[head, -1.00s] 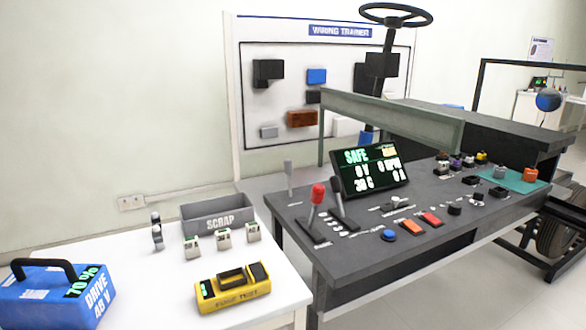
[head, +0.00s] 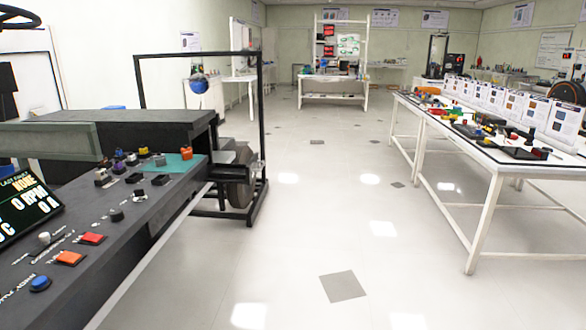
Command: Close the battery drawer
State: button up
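The chassis rig (head: 130,215) fills the left side of the head view. Its dark console top carries a blue button (head: 40,283), an orange-red button (head: 69,258), a red button (head: 92,238) and several small knobs. The display (head: 28,207) is cut off by the left edge. I cannot make out a battery drawer in this view, so I cannot tell whether it is open or shut. My gripper is not in view.
A wide tiled floor (head: 320,220) is clear in the middle. A black frame (head: 262,120) and a wheel (head: 238,185) stand at the rig's far end. A long white table (head: 480,150) with small parts and cards runs along the right. A shelved bench (head: 333,90) stands far back.

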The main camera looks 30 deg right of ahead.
aim_at(231, 167)
jog(key=i+l+z, duration=0.1)
jog(key=i+z, duration=0.2)
jog(key=i, duration=0.15)
jog(key=i+z, duration=0.35)
jog(key=i+l, duration=0.15)
jog(key=i, duration=0.4)
jog(key=i+l+u, duration=0.1)
jog(key=i, duration=0.5)
